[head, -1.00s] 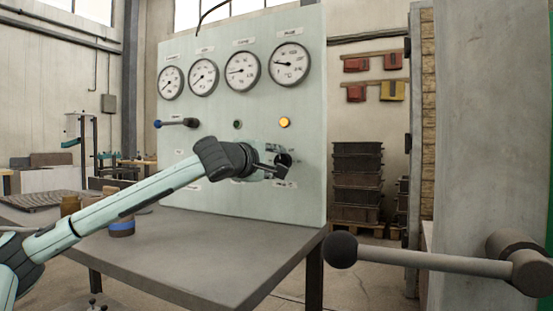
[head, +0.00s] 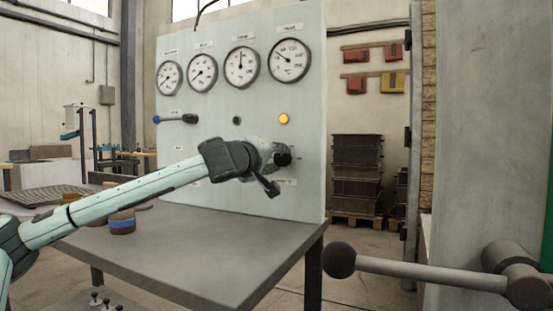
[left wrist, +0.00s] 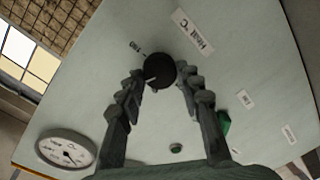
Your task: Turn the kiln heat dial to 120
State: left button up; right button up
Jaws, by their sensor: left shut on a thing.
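The heat dial (head: 284,158) is a round black knob low on the right of the pale green panel (head: 308,110). In the left wrist view the dial (left wrist: 160,70) sits between the fingertips, beside a label (left wrist: 192,30) reading HEAT °C. My left gripper (head: 276,166) is at the panel, rolled over, and shut on the dial; its fingers (left wrist: 158,82) lie on both sides of the knob. The gripper hides part of the dial in the head view. Scale marks near the dial are too small to read surely. My right gripper is not in view.
Several round gauges (head: 241,67) line the panel top, above a lit amber lamp (head: 284,119) and a lever (head: 176,119). A grey table (head: 210,250) stands in front. A ball-ended handle (head: 340,260) juts in at the right.

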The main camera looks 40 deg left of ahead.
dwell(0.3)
pick_arm(q)
jog(key=o, duration=1.2)
jog(key=shift+c, duration=0.2)
jog(key=shift+s, duration=0.1)
jog(key=shift+s+d+r, duration=0.15)
jog(key=shift+s+d, duration=0.1)
jog(key=shift+s, duration=0.4)
jog(key=v, duration=1)
jog(key=shift+s, duration=0.25)
jog(key=shift+d, duration=0.1)
